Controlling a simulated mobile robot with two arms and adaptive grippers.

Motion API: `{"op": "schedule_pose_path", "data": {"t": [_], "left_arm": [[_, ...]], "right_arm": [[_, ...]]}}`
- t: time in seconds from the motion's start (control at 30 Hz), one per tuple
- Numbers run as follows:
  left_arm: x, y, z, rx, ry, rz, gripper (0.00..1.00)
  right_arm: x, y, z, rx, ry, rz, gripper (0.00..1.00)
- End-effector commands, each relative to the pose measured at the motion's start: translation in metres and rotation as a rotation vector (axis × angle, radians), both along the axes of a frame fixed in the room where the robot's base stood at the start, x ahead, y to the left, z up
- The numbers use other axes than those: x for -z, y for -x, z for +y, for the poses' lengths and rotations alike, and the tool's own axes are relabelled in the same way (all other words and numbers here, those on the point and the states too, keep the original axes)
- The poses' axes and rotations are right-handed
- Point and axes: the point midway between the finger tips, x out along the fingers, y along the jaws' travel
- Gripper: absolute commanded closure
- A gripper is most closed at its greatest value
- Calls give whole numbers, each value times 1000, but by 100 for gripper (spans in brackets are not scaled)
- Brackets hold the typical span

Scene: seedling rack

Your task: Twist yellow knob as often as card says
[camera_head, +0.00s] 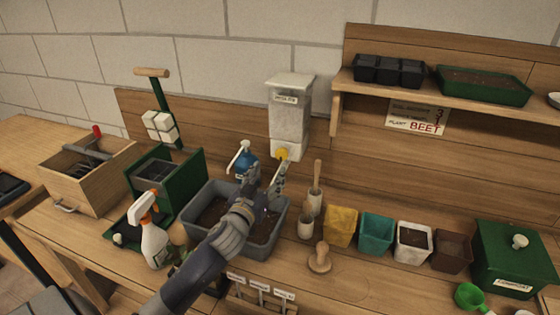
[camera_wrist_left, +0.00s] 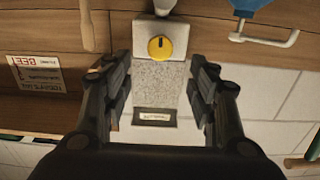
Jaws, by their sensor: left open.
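The yellow knob (camera_head: 282,153) is on the lower front of the white and grey dispenser (camera_head: 290,115) on the back wall. In the left wrist view the knob (camera_wrist_left: 160,47) is round with a dark mark on its face. My left gripper (camera_head: 278,178) is just in front of and below the knob in the head view. Its two fingers (camera_wrist_left: 160,85) are spread either side of the dispenser's body in the wrist view, with nothing held. The card (camera_head: 416,117) under the shelf reads BEET in red; its smaller marks are too small to read surely. My right gripper is out of view.
A grey soil tub (camera_head: 212,193) lies under my left arm. A blue bottle (camera_head: 245,165) stands close left of the dispenser. A wooden tool (camera_head: 316,190) and several pots, including a teal one (camera_head: 375,233), stand to the right. A spray bottle (camera_head: 151,235) is at left.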

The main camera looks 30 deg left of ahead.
Motion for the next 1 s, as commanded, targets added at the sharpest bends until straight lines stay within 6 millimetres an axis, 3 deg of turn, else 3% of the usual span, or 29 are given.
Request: {"op": "schedule_pose_path", "data": {"t": [0.6, 1.0], "left_arm": [[-3, -87, 21, -1, 0, -2, 47], [-2, -99, 24, 0, 0, -1, 47]], "right_arm": [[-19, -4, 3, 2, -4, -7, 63], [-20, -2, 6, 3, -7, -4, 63]]}}
